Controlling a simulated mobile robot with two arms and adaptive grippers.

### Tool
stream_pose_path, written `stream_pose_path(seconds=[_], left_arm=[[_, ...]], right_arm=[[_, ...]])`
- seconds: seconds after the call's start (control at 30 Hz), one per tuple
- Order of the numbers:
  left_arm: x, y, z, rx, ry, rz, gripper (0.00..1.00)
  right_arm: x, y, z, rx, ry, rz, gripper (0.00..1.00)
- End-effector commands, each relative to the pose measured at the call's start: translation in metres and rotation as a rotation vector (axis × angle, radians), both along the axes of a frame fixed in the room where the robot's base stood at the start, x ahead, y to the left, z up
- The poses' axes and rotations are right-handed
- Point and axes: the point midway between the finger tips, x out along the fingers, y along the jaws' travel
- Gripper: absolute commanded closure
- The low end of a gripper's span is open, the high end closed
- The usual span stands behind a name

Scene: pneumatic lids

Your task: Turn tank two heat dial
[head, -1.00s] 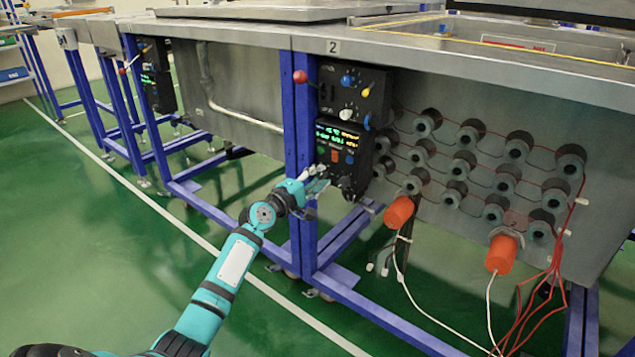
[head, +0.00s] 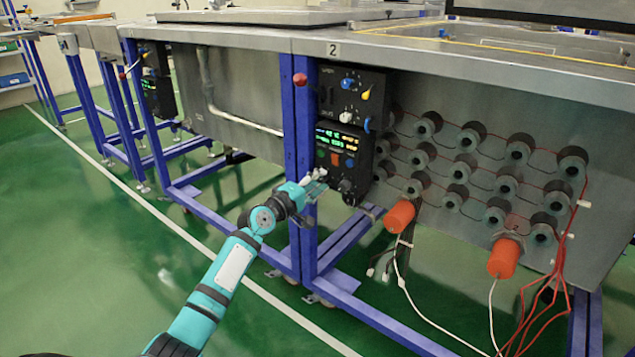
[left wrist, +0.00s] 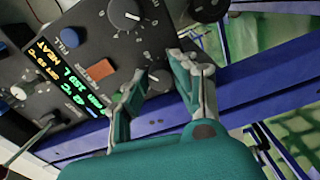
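Tank two's control panel (head: 325,155) hangs under the "2" label, with a lit display (head: 340,138). A large black dial (head: 347,187) sits at its lower right; it also shows at the top of the left wrist view (left wrist: 127,14). My left gripper (head: 322,180) is at the panel's lower left, beside that dial. In the left wrist view my left gripper (left wrist: 157,76) has its fingers apart, tips close to the panel face by a second set of dial markings. A knob there is mostly hidden, so contact is unclear. I cannot read which dial is heat. My right gripper is out of view.
An orange switch (left wrist: 100,70) and a blue FILL button (left wrist: 69,38) are near the fingers. A blue frame post (head: 300,170) stands just left of the panel. Orange plugs (head: 399,215) with hanging cables are to the right. Green floor is clear at left.

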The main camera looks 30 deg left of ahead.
Motion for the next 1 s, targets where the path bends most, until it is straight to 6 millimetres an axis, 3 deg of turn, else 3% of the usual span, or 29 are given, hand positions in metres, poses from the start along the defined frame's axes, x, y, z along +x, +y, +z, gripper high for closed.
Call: stream_pose_path(seconds=[0.43, 0.8, 1.0], left_arm=[[-0.008, 0.000, -0.002, 0.000, 0.003, -0.002, 0.64], [-0.081, 0.006, -0.003, 0.002, 0.007, -0.001, 0.64], [-0.110, 0.008, -0.003, -0.001, 0.005, -0.001, 0.64]], right_arm=[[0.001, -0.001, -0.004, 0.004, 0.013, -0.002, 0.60], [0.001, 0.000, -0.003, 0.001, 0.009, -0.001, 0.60], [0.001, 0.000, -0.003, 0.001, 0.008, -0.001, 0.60]])
